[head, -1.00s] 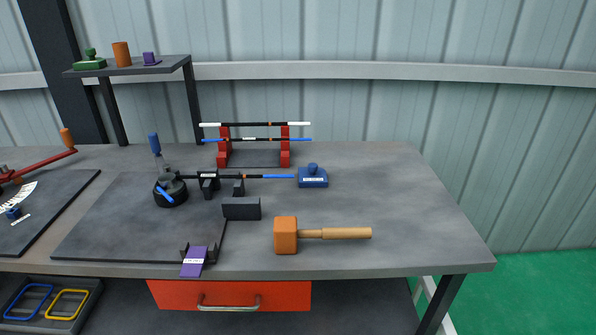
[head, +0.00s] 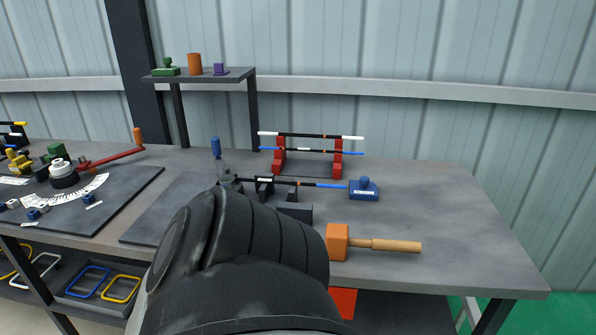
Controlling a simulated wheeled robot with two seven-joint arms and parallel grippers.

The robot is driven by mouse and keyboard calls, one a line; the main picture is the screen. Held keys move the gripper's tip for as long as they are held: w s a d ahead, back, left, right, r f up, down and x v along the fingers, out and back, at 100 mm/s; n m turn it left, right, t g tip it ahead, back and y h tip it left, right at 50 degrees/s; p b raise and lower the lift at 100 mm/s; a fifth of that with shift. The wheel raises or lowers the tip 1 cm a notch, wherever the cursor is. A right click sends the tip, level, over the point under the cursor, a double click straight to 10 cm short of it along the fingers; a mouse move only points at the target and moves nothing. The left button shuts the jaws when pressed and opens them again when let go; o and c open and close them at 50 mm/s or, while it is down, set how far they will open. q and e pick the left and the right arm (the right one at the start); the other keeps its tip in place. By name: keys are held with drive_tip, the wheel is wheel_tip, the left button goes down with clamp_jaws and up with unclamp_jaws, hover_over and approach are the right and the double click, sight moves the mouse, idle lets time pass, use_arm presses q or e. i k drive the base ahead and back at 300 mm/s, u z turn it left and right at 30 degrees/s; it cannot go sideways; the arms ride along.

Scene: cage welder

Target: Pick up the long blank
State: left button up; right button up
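Two long black rods with coloured ends rest on a red rack (head: 337,160). The upper rod (head: 310,136) has white ends, and the lower rod (head: 313,151) has blue ends. A third rod (head: 318,185) lies in a black fixture (head: 264,187), its blue end reaching toward a blue block (head: 364,189). I cannot tell from the labels which one is the long blank. A large dark link of my own arm fills the lower middle and hides part of the bench. Neither gripper shows.
A mallet (head: 374,242) with an orange head lies near the bench's front. A raised shelf (head: 200,76) at the back left holds a green, an orange and a purple piece. The bench top (head: 440,210) is clear on the right. Coloured frames (head: 88,281) lie below.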

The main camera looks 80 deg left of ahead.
sight(260, 181)
drive_tip(key=k, duration=0.85)
drive_tip(key=u, duration=0.7)
